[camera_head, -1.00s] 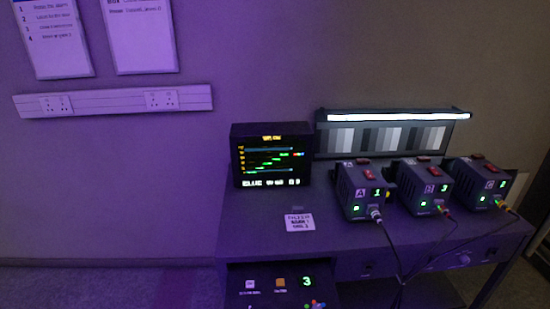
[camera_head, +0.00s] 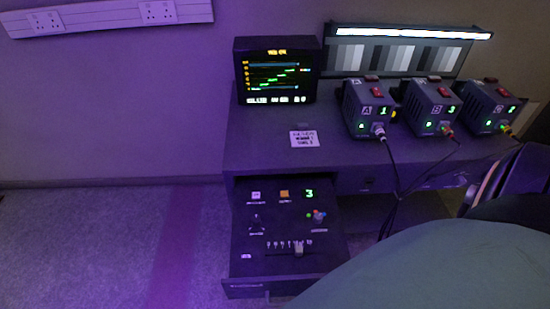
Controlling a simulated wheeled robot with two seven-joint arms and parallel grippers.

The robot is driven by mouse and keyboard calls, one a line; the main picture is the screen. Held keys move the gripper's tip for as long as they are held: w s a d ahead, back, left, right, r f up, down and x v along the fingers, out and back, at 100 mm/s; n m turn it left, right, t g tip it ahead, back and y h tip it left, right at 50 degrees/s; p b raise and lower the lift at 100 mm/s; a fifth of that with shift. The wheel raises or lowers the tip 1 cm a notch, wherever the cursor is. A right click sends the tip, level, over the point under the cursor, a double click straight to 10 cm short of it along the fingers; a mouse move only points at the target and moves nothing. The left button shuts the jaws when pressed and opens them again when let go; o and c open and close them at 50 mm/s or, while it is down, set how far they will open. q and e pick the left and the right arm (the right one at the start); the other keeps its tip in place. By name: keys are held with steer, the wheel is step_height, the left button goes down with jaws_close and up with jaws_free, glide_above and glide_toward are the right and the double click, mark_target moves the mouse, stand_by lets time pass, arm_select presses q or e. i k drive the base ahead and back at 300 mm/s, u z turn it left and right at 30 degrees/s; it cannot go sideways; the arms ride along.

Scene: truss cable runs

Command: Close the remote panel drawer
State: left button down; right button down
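The remote panel drawer (camera_head: 275,262) stands pulled out from the left front of the dark desk (camera_head: 250,135). Its top carries a white button, an orange button, a green "3" display, a small joystick, a cluster of coloured knobs and a slider with a numbered scale. The drawer's front edge and a small handle (camera_head: 267,294) show at the bottom of the view. A large pale rounded shape covers the lower right and hides part of the area beside the drawer. Neither of my grippers can be made out.
A monitor (camera_head: 277,72) and a label card (camera_head: 304,139) are on the desk. Units A (camera_head: 367,110), B (camera_head: 428,106) and C (camera_head: 490,104) stand to the right, with cables hanging over the front edge. The floor (camera_head: 100,240) left of the drawer is clear.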

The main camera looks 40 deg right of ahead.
mark_target(264, 263)
steer(key=u, duration=0.55)
steer(key=k, duration=0.85)
steer(key=z, duration=1.2)
steer(key=k, duration=0.5)
steer(key=u, duration=0.75)
steer(key=i, duration=0.6)
steer(key=z, duration=0.7)
